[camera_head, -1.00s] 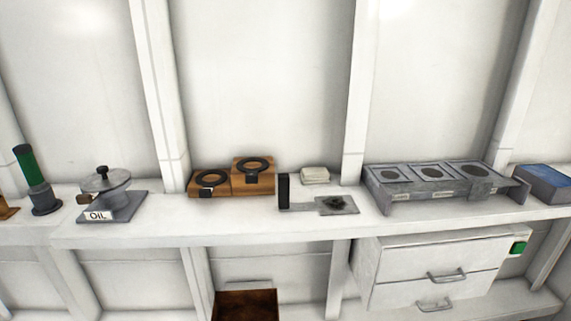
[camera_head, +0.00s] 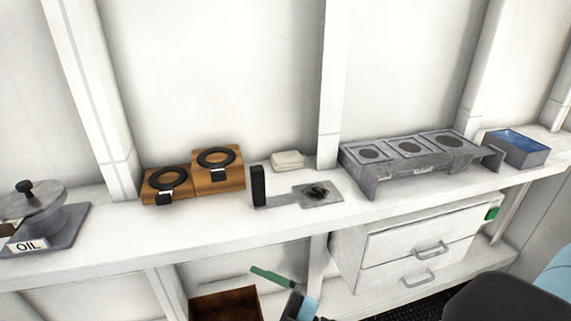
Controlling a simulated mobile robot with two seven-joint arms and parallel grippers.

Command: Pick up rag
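The rag looks to be the small folded off-white cloth (camera_head: 288,161) at the back of the white shelf, against the wall. It lies behind a flat grey plate and right of the wooden blocks. A black and light-blue part of my arm shows at the lower right corner. A dark and light-blue piece with a green bar (camera_head: 300,303) shows at the bottom edge, well below the rag. It may be part of my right gripper, but it is cut off and its state is unclear. My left gripper is not in view. Nothing touches the rag.
On the shelf (camera_head: 110,246) stand an oil pot (camera_head: 40,222), wooden blocks with black rings (camera_head: 193,178), a black upright with a grey plate (camera_head: 318,194), a grey rack (camera_head: 415,163) and a blue tray (camera_head: 517,148). Drawers (camera_head: 410,252) and a brown box (camera_head: 226,306) are below.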

